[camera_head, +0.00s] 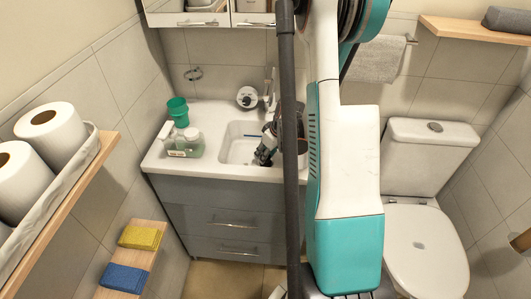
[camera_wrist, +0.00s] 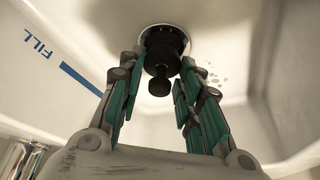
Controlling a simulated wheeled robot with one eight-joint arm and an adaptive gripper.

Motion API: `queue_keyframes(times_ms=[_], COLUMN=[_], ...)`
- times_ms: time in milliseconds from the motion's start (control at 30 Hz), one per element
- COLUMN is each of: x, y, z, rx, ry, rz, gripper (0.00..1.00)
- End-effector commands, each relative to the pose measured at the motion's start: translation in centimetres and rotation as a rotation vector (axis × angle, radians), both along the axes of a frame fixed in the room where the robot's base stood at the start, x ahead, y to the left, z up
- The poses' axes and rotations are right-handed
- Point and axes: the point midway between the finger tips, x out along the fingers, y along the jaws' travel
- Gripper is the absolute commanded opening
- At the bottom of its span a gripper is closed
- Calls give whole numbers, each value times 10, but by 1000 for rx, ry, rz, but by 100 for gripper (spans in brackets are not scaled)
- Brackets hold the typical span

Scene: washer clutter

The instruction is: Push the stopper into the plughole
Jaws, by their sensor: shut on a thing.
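The black stopper (camera_wrist: 160,62) shows in the wrist view between my two fingertips, with its round knob toward the camera. My gripper (camera_wrist: 162,68) is shut on it, one finger at each side. The plughole (camera_wrist: 175,30) has a pale metal ring around the stopper's far end. I cannot tell how deep the stopper sits in it. In the head view my gripper (camera_head: 263,157) is down inside the white sink basin (camera_head: 238,150). The stopper and plughole cannot be made out there.
The basin wall has a blue line and the word FILL (camera_wrist: 40,42). A tap (camera_head: 269,97) stands behind the basin. Left of it are a green cup (camera_head: 178,110) and soap bottles (camera_head: 185,145). A toilet (camera_head: 425,240) stands at the right.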

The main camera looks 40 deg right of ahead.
Motion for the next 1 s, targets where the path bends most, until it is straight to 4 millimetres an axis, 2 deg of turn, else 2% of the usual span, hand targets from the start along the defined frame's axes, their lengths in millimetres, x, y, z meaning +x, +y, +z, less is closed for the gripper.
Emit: queue_keyframes(times_ms=[600, 633, 700, 733, 967, 1000], x=[0, 0, 0, 0, 0, 0], y=[0, 0, 0, 0, 0, 0], z=[-19, -19, -18, -18, -18, -18], rx=[0, 0, 0, 0, 0, 0], ry=[0, 0, 0, 0, 0, 0], rz=[0, 0, 0, 0, 0, 0], gripper=[9, 37, 52, 56, 56, 62])
